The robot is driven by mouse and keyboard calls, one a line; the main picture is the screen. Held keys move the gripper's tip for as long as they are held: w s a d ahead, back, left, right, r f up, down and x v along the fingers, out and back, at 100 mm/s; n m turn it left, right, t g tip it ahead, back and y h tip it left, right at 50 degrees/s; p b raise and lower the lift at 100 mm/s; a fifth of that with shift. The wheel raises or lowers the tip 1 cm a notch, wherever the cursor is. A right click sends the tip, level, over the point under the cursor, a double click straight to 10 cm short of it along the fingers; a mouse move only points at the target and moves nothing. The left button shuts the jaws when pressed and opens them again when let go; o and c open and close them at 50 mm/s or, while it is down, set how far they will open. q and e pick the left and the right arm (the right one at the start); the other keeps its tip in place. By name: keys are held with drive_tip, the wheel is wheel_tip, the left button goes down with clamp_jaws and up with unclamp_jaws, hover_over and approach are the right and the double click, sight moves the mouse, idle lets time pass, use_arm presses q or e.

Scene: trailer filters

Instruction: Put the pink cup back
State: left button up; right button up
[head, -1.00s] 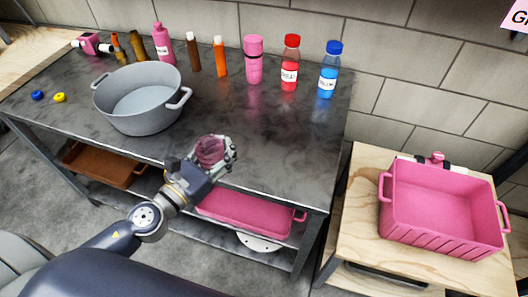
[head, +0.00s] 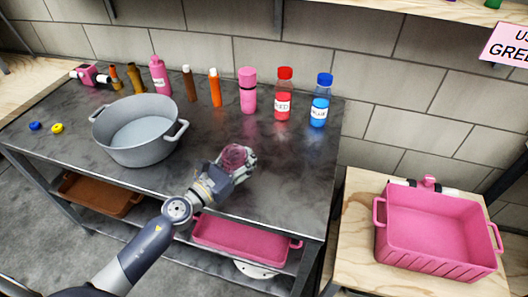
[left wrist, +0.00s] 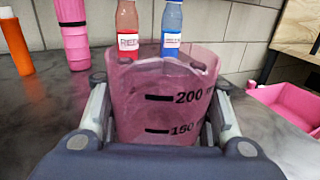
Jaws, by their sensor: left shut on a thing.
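The pink cup (head: 234,156) is translucent, and black volume marks show on it in the left wrist view (left wrist: 165,105). My left gripper (head: 240,163) is shut on the cup, with one finger on each side of it. It holds the cup over the front part of the dark metal table (head: 290,165), in front of the bottles. Whether the cup touches the table cannot be told. My right gripper is in neither view.
A grey pot (head: 140,130) stands left of the cup. Several bottles, including a pink one (head: 248,90), a red one (head: 283,95) and a blue one (head: 319,100), line the back. A pink bin (head: 438,230) sits on a wooden table (head: 352,225) at right.

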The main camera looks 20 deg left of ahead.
use_arm(q)
drive_tip(key=w+d, duration=0.3)
drive_tip(key=shift+w+d+f, duration=0.15)
drive_tip(key=shift+w+f, duration=0.05)
drive_tip(key=shift+w, duration=0.05)
drive_tip(key=shift+w+d+p, duration=0.3)
drive_tip(key=shift+d, duration=0.1)
wheel_tip(320, 180, down, 3)
drive_tip(key=shift+b, duration=1.2)
drive_tip(key=shift+f, duration=0.35)
drive_tip(key=shift+f+b, duration=0.1)
drive_tip(key=shift+b, duration=0.25)
drive_tip(key=o, duration=1.5)
drive_tip(key=shift+c, duration=0.2)
